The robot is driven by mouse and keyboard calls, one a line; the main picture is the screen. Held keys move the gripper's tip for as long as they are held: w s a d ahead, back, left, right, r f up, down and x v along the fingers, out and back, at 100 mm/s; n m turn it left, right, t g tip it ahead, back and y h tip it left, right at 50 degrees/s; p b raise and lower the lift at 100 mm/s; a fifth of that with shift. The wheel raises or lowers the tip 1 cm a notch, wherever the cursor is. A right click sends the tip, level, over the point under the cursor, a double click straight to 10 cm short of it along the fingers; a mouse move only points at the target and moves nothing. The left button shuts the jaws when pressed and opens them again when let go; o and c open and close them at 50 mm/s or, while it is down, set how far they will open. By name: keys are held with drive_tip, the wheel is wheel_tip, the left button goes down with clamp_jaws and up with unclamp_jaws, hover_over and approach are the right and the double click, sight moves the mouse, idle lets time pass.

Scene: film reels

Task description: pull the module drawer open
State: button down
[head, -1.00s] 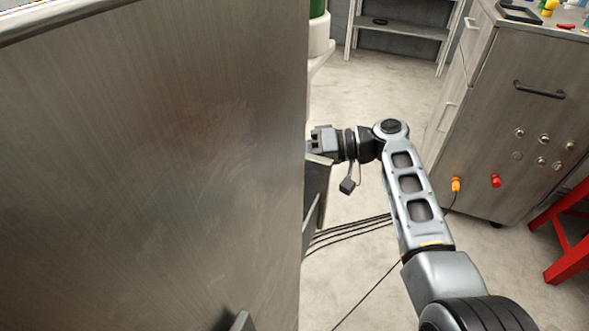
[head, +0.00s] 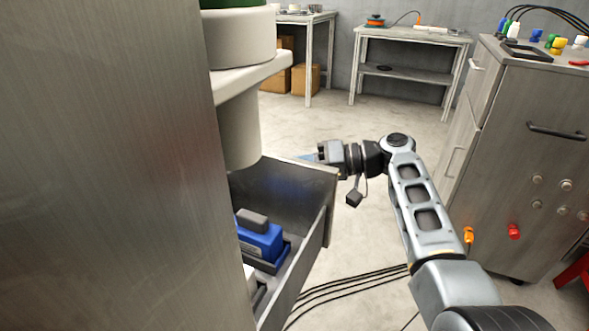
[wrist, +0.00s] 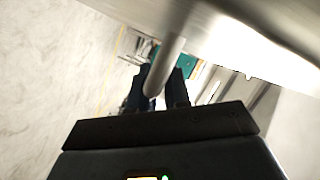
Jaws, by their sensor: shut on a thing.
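The module drawer (head: 313,262) stands out from the large metal cabinet (head: 100,170), and I look down into it in the head view. A blue module (head: 261,240) with a grey top lies inside it, with a paler item partly hidden beside the cabinet edge. My gripper (head: 316,155) is at the far end of the drawer, by its front panel (head: 290,190). In the wrist view my gripper (wrist: 158,92) has its dark fingers on either side of a grey handle bar (wrist: 168,60), shut on it. The handle is hidden in the head view.
A metal cart (head: 530,140) with a dark handle and red and orange plugs stands at the right. Black cables (head: 350,287) cross the floor below the drawer. A white stand (head: 245,85) is behind the drawer. Concrete floor (head: 330,120) is clear towards the back tables.

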drive_tip(key=c, duration=1.2)
unclamp_jaws()
drive_tip(key=shift+o, duration=0.2)
drive_tip(key=shift+d, duration=0.1)
drive_tip(key=p+v, duration=0.1)
drive_tip(key=v, duration=0.6)
drive_tip(key=shift+d, duration=0.35)
